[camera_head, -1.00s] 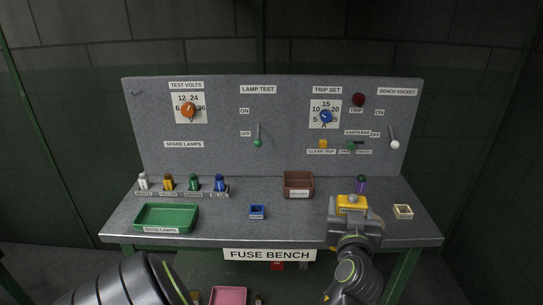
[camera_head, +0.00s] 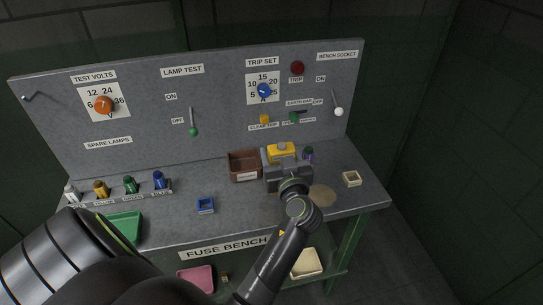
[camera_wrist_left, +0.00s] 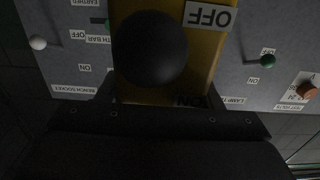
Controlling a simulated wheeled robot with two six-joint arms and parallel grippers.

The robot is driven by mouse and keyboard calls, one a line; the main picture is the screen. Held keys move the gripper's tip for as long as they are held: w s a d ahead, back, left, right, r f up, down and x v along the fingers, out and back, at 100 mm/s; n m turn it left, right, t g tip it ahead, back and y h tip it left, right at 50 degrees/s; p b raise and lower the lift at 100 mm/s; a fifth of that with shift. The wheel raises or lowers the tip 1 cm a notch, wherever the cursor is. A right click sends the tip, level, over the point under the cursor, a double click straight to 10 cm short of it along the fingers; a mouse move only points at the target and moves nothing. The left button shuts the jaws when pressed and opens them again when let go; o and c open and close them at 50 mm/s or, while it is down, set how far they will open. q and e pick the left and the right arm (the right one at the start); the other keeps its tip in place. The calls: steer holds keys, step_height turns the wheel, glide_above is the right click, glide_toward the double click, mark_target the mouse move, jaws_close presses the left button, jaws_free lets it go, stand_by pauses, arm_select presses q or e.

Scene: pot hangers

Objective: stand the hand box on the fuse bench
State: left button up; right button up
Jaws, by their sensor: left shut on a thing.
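The hand box (camera_head: 283,151) is yellow and sits in the jaws of my left gripper (camera_head: 286,168). In the left wrist view the hand box (camera_wrist_left: 206,62) fills the middle, with a large black knob and OFF and ON labels. The gripper is shut on it. In the head view the box is over the back right of the fuse bench (camera_head: 245,218), between a brown bin and a purple lamp. The gripper hides its lower part, so I cannot tell whether it touches the bench top. My right gripper is not in view.
The brown bin (camera_head: 243,166) is close left of the box, the purple lamp (camera_head: 308,153) close right. A tan round patch (camera_head: 322,195) and a small cream tray (camera_head: 351,178) lie to the right. A blue tray (camera_head: 206,205) stands left, with bare bench around it.

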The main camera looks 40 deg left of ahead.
arm_select(q)
steer(key=shift+f, duration=1.95)
steer(key=shift+f, duration=0.2)
steer(key=o, duration=1.1)
steer(key=shift+o, duration=0.2)
steer(key=shift+r, duration=0.15)
